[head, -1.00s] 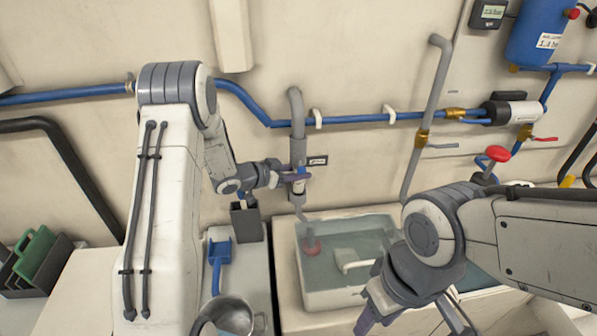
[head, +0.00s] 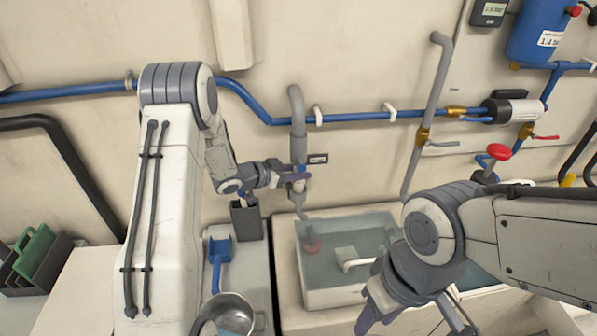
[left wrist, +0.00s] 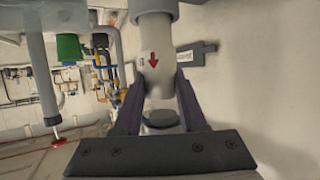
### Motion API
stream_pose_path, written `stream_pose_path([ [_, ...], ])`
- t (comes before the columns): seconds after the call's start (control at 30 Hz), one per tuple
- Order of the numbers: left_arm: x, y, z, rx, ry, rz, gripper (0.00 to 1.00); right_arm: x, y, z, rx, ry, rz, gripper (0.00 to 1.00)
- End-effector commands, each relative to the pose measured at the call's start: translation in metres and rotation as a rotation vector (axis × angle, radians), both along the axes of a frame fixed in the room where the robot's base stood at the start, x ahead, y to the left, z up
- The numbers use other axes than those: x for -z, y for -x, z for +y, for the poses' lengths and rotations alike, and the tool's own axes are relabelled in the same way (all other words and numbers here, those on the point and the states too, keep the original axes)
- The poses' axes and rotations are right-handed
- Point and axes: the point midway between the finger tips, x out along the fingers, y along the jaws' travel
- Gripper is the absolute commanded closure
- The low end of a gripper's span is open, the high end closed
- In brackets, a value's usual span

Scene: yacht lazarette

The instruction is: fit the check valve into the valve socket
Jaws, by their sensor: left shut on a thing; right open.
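My left gripper (head: 297,177) is shut on the check valve, a pale tube with a red downward arrow (left wrist: 155,62) in the left wrist view. In the head view the valve (head: 299,187) is upright and partly covered by the fingers. A wider grey pipe end (left wrist: 152,6) sits directly over the valve's top; in the head view this grey sleeve (head: 299,147) hangs from the bent pipe, with a little blue below it. I cannot tell how deeply the two are joined. My right gripper (head: 415,318) is open and empty, low in front of the basin.
A water-filled basin (head: 315,300) stands below right, with a red item and a white fitting in it. A blue pipe (head: 360,117) runs along the wall. A dark box (head: 247,222), blue tool (head: 219,248) and metal pot (head: 230,312) are on the left.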

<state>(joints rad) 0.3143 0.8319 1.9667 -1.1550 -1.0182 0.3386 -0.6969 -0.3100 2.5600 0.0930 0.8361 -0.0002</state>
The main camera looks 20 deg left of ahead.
Motion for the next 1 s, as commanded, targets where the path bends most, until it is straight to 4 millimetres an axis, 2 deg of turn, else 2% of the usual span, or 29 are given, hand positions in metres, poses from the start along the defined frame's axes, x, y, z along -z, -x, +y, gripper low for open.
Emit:
stream_pose_path([
  [1.0, 0.021, 0.000, 0.000, 0.000, 0.001, 0.000, 1.00, 0.015, 0.000, 0.000, 0.000, 0.000, 0.000, 0.55],
])
